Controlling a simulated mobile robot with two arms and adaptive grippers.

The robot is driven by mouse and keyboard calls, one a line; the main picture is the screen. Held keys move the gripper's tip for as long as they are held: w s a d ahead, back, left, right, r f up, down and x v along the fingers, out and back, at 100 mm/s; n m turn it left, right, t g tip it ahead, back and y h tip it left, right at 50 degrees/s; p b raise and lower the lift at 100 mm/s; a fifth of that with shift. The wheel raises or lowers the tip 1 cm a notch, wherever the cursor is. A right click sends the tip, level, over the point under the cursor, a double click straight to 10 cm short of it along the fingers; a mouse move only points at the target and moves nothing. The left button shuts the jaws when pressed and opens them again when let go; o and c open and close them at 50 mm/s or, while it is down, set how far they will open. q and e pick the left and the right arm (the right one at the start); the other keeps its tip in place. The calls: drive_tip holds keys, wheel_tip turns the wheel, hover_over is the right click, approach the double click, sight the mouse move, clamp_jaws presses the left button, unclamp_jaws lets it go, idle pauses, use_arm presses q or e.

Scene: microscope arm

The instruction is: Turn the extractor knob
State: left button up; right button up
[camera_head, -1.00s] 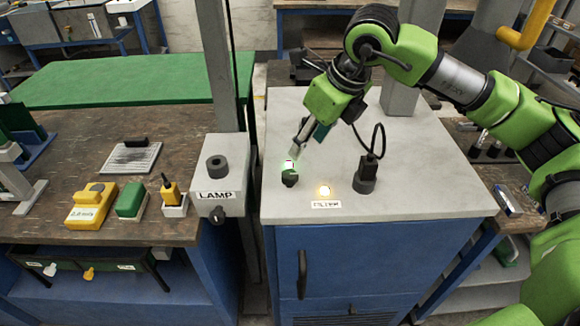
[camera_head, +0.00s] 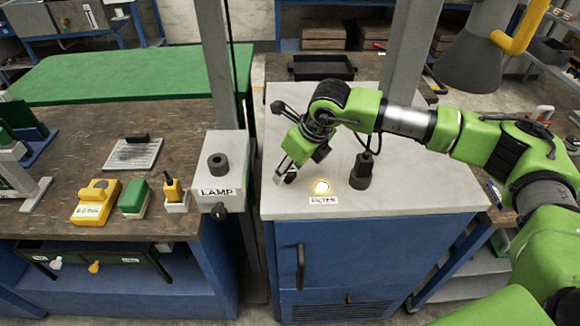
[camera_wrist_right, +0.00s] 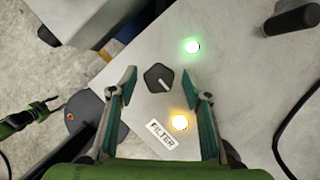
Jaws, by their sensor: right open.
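A black knob (camera_wrist_right: 158,78) with a white pointer mark stands on the grey cabinet top (camera_head: 430,180), above a label (camera_wrist_right: 163,138) reading FILTER. My right gripper (camera_wrist_right: 160,77) is open, one finger on each side of the knob, with a visible gap on both sides; its height over the top is hard to tell. In the head view the right gripper (camera_head: 284,176) comes down over the knob's place and mostly hides it. A green part at the left edge of the right wrist view looks like my left gripper (camera_wrist_right: 45,108); its jaws are unclear.
A lit green lamp (camera_wrist_right: 193,46) and a lit yellow lamp (camera_wrist_right: 180,122) flank the knob. A black upright plug with a cable (camera_head: 361,172) stands to its right. A LAMP box (camera_head: 217,175) is at the left, and a grey extractor hood (camera_head: 472,62) at the right.

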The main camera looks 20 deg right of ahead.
drive_tip(key=shift+c, duration=0.5)
drive_tip(key=c, duration=1)
